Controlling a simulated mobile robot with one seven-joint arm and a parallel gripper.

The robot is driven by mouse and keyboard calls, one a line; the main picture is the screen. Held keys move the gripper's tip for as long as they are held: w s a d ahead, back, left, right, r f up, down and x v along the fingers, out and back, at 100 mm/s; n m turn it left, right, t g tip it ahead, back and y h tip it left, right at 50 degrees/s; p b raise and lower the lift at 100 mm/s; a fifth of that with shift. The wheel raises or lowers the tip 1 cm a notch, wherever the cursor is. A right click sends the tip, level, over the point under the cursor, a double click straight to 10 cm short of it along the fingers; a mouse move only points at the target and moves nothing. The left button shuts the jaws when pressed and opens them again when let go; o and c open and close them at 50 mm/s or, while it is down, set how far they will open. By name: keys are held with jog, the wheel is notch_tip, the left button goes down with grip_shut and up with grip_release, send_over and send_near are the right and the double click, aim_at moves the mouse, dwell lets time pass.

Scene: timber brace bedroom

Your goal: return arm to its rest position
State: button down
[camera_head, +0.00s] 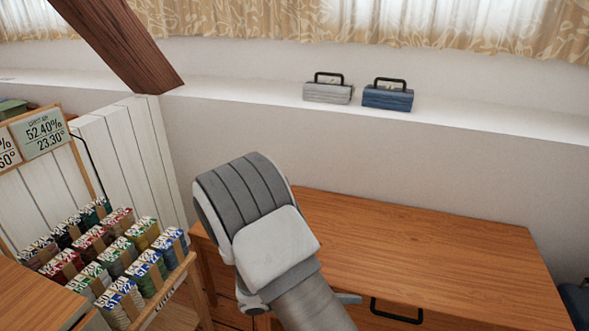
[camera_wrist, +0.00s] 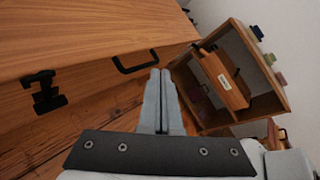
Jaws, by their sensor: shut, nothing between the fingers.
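My gripper (camera_wrist: 161,80) shows in the wrist view with its two grey fingers together and nothing between them. It points toward the gap between a wooden chest of drawers and a small wooden cabinet. In the head view my arm fills the lower middle, in front of the wooden chest (camera_head: 430,255), and my fingers are hidden there. The chest's front also shows in the wrist view (camera_wrist: 90,45), with a dark handle (camera_wrist: 135,65) and a dark latch-like fitting (camera_wrist: 45,92).
A rack of coloured spools (camera_head: 110,255) stands at the left, close to my arm. A sloping timber brace (camera_head: 120,45) hangs at upper left. A grey box (camera_head: 328,93) and a blue box (camera_head: 388,98) sit on the ledge. The chest top is clear. An open cabinet (camera_wrist: 180,75) stands right.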

jog(key=s+d+r+m+t+y, duration=0.1)
jog(key=s+r+m+y, duration=0.65)
jog(key=r+m, duration=0.6)
jog(key=s+d+r+m+t+y, duration=0.1)
jog(key=s+r+m+t+y, duration=0.1)
jog(key=s+r+m+y, duration=0.85)
notch_tip(320, 180, up, 23)
jog(key=w+m+h+p, duration=0.1)
jog(key=m+h+p, duration=0.2)
jog(key=p, duration=1.7)
jog(key=shift+w+a+h+p, duration=0.2)
jog(key=shift+h+p, duration=0.15)
jog(key=shift+h, duration=0.55)
jog(key=shift+a, duration=0.1)
